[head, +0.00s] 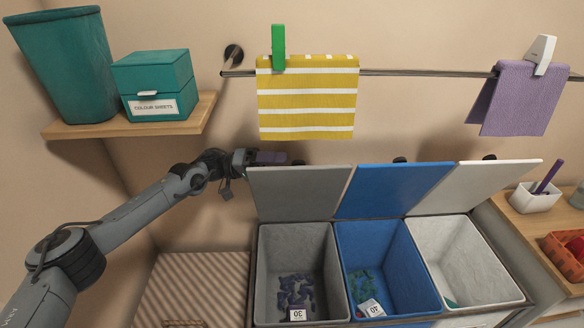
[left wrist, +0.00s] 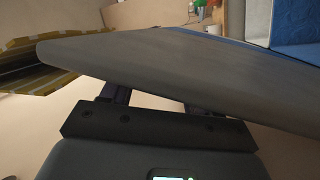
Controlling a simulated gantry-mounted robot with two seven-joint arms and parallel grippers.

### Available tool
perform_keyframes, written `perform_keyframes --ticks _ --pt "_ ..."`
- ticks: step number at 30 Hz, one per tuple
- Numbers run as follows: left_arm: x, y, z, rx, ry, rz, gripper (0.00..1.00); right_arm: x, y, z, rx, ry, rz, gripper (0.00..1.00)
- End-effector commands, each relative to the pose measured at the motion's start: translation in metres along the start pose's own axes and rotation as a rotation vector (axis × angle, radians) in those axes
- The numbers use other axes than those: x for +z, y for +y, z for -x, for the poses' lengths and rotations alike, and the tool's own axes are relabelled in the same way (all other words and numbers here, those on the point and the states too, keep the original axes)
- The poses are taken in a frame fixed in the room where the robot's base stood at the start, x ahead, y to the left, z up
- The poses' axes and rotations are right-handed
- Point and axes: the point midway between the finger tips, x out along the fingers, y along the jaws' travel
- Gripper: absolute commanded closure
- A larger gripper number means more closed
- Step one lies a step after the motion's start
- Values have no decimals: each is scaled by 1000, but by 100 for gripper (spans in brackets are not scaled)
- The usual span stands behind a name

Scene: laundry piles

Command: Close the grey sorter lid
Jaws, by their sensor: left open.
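The grey lid (head: 298,192) of the sorter stands raised, leaning back from its hinge at the rear of the grey bin (head: 262,275). The bin is open, with dark purple clothes (head: 295,290) and a label inside. My left gripper (head: 272,158) is open at the lid's upper left edge, partly behind it. In the left wrist view the lid (left wrist: 190,80) crosses just beyond the fingers (left wrist: 158,98) and hides their tips. I cannot tell whether they touch it. My right gripper is not in view.
The blue lid (head: 395,188) and white lid (head: 480,186) also stand raised, beside the grey one. A striped yellow cloth (head: 308,100) hangs from the rail above. A shelf (head: 75,129) with a teal box (head: 155,88) is at upper left.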

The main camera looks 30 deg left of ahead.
Motion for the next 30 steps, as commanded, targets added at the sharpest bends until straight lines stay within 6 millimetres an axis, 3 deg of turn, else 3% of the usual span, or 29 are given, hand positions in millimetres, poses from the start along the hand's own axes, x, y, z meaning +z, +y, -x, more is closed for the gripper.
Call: perform_keyframes --ticks 9,19,30 --pt "0 0 -30 0 0 -1 40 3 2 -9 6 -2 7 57" --pt "0 1 -32 1 1 -1 40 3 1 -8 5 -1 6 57" --pt "0 0 -32 0 1 -1 96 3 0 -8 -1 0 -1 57"
